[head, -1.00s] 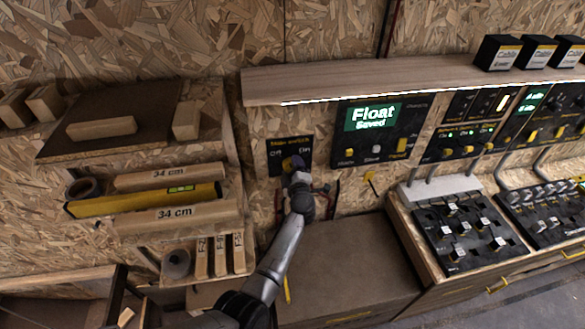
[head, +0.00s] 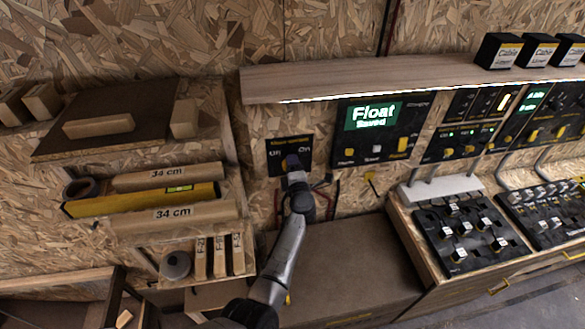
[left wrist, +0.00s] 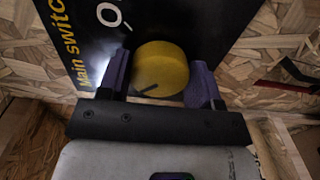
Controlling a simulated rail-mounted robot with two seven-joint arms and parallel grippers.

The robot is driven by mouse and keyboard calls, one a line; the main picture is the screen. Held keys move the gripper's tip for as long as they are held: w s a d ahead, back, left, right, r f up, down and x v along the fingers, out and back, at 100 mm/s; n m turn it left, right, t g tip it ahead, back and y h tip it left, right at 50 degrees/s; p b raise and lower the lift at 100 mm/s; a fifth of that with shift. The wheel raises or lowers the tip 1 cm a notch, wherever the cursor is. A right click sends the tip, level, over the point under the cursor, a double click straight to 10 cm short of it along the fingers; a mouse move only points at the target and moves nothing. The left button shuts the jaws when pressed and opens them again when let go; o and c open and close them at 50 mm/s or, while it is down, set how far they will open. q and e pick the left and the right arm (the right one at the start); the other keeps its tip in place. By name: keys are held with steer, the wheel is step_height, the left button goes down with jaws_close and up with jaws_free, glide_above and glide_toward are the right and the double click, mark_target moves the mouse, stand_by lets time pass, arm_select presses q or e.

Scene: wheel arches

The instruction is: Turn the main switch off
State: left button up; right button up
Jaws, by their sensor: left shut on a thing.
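The main switch is a round yellow knob (left wrist: 160,68) with a dark pointer mark, on a black panel headed "Main switch" (head: 289,150). In the left wrist view the knob sits between the two purple fingers of my left gripper (left wrist: 160,80), which is shut on it. The knob's pointer mark aims toward the lower left of that view. In the head view my left gripper (head: 292,164) is at the panel and covers the knob. My right gripper does not show.
A wooden shelf (head: 370,78) juts out above the panel. The "Float Saved" display (head: 372,116) is to the right. Stacked wood and a yellow level (head: 140,200) stand to the left. A brown cabinet top (head: 345,265) lies below the arm.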

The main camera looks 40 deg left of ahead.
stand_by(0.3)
arm_select(q)
steer(key=o, duration=0.9)
steer(key=shift+s+d, duration=0.1)
steer(key=shift+p+v, duration=1.9)
steer(key=shift+v, duration=1.7)
